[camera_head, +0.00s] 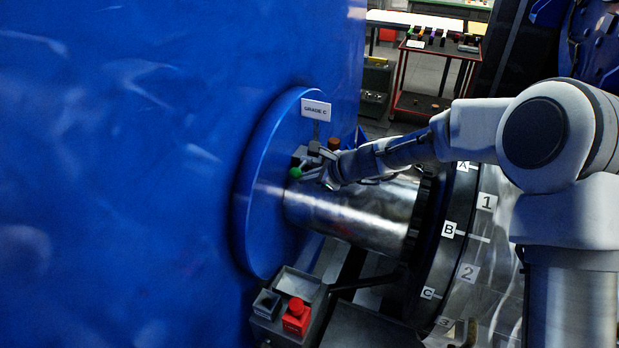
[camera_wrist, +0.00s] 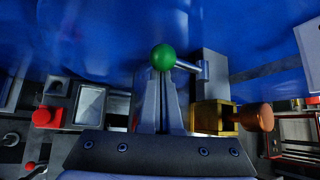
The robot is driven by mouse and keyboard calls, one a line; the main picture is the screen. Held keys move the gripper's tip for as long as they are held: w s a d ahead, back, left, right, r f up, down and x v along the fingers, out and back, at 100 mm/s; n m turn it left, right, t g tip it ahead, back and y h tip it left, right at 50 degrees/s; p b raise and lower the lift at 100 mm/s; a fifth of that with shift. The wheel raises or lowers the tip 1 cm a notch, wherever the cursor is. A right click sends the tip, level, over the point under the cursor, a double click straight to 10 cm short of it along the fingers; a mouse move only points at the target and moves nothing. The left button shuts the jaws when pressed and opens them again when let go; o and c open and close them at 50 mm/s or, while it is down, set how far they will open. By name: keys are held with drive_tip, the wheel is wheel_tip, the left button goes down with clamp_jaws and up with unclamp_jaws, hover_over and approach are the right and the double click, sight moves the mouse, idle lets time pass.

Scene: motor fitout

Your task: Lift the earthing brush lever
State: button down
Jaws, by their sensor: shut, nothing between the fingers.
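The earthing brush lever has a green ball knob (camera_head: 296,172) and sits over the steel shaft, close to the blue end cover. In the wrist view the green knob (camera_wrist: 163,57) stands just beyond my fingertips, with a grey rod (camera_wrist: 187,66) running right to a grey block (camera_wrist: 213,75). My gripper (camera_head: 318,176) is shut and empty. Its fingers point at the knob in the wrist view (camera_wrist: 163,82); whether they touch it I cannot tell. A brass holder (camera_wrist: 210,117) with a brown cylinder (camera_wrist: 254,117) is right of the fingers.
A "GRADE C" tag (camera_head: 316,110) stands above the lever. The steel shaft (camera_head: 350,212) runs right to a black coupling with lettered and numbered labels. A box with a red button (camera_head: 297,316) sits below. A red-framed cart (camera_head: 433,75) is in the background.

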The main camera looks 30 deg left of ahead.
sight(300, 168)
drive_tip(key=r, duration=0.2)
drive_tip(key=p, duration=0.1)
drive_tip(key=shift+w+a+r, duration=0.15)
drive_tip(key=shift+w+r, duration=0.1)
drive_tip(key=shift+r, duration=0.15)
drive_tip(key=shift+w+r, duration=0.15)
idle(0.5)
drive_tip(key=shift+w+d+r+p, duration=0.1)
drive_tip(key=shift+d+r+p, duration=0.1)
drive_tip(key=shift+p, duration=0.2)
drive_tip(key=w+d+r+p, duration=0.3)
drive_tip(key=d+r+p, duration=0.1)
drive_tip(key=d+r, duration=0.1)
drive_tip(key=shift+w+d+r, duration=0.25)
drive_tip(key=shift+d+r, duration=0.05)
drive_tip(key=shift+d, duration=0.55)
